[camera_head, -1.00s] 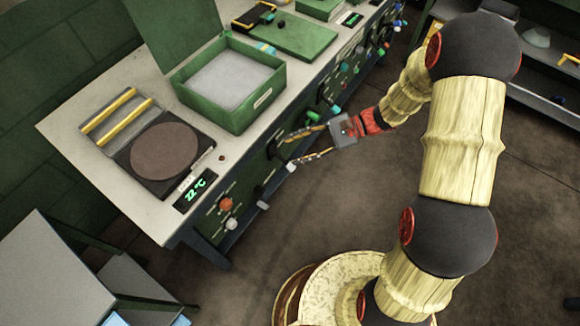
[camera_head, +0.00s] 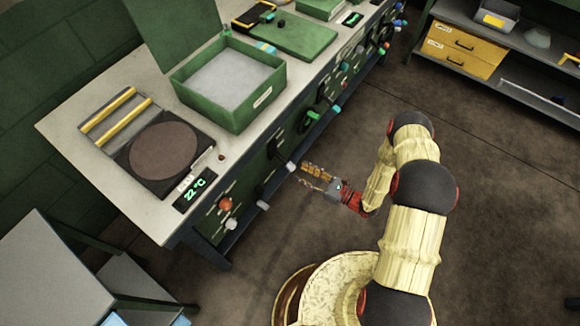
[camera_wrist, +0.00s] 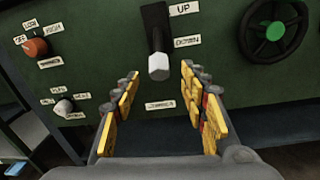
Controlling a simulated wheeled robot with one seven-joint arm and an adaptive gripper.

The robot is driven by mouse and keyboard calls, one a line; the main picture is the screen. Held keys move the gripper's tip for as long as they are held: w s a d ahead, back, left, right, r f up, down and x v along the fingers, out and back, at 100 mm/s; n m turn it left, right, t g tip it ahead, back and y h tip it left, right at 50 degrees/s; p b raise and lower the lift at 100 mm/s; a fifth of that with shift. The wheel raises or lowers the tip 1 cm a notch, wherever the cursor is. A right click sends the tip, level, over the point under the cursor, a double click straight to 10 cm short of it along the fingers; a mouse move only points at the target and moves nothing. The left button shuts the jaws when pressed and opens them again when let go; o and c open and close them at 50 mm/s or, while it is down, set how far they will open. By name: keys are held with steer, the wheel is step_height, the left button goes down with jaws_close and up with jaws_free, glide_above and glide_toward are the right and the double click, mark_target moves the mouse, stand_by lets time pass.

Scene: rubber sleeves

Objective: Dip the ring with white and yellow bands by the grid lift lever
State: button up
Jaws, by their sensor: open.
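The grid lift lever (camera_wrist: 157,35), black with a pale tip, sticks out of the green front panel in the wrist view, beside labels reading UP and DOWN. Its tip points toward me, just below the DOWN label in the picture. In the head view the lever's pale tip (camera_head: 291,166) shows on the bench front. My gripper (camera_head: 304,174) is open and empty, its fingers pointing at the panel close to the lever. In the wrist view the lever tip appears between the fingertips of my gripper (camera_wrist: 159,78), apart from both. I cannot make out a ring with white and yellow bands.
An open green box (camera_head: 262,98) with pale filling stands on the bench (camera_head: 130,205). A round dark plate (camera_head: 165,150) and a 22 °C display (camera_head: 195,190) are left of it. An orange knob (camera_wrist: 36,47) and a black handwheel (camera_wrist: 275,29) flank the lever. The floor behind my gripper is clear.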

mark_target(290, 167)
steer(key=b+x, duration=0.1)
steer(key=x, duration=0.5)
steer(key=shift+w+a, duration=0.2)
steer(key=shift+a, duration=0.05)
steer(key=shift+c, duration=0.8)
jaws_close()
